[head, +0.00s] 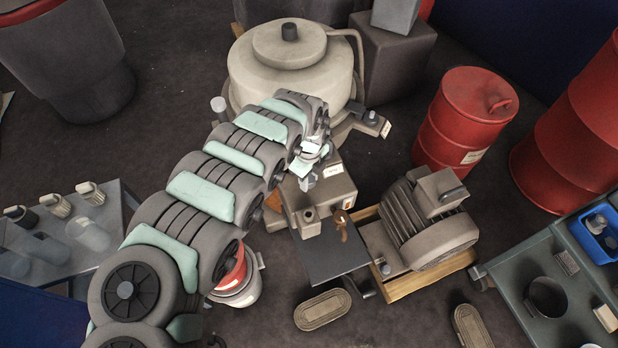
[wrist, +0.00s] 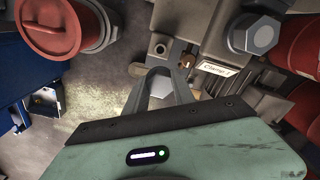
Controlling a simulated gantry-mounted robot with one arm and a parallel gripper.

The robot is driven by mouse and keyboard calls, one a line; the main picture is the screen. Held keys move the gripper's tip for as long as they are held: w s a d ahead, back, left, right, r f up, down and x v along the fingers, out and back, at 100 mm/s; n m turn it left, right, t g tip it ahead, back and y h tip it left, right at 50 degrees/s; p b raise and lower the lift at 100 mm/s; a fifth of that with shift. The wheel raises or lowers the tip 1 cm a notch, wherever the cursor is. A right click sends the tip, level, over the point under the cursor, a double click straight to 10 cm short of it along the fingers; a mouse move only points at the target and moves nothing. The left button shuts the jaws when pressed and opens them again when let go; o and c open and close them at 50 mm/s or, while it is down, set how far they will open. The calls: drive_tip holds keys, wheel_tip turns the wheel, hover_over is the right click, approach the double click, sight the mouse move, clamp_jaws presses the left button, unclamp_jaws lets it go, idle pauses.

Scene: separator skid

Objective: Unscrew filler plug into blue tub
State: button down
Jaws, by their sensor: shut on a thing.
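My gripper (head: 308,168) is at the top of the beige gear casing (head: 325,208), beside the separator bowl. In the wrist view my gripper (wrist: 165,78) has its fingers close together around a small grey piece, which I take to be the filler plug (wrist: 160,90). The fingers hide most of it, and I cannot tell whether it is still in its thread. The casing also shows in the wrist view (wrist: 172,20), just beyond the fingertips. The blue tub (head: 600,238) stands at the far right on a grey-green bench, with something grey in it.
A ribbed motor (head: 428,222) stands right of the casing on a wooden base. Red drums (head: 465,118) stand behind it. The large separator bowl (head: 290,72) rises behind my gripper. A red and white bucket (head: 238,280) is partly hidden below my arm.

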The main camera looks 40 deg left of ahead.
sight(310, 179)
drive_tip(key=shift+r+p, duration=0.95)
drive_tip(key=shift+r, duration=0.1)
wheel_tip(310, 179, up, 5)
drive_tip(key=p, duration=0.5)
drive_tip(key=shift+d, duration=0.1)
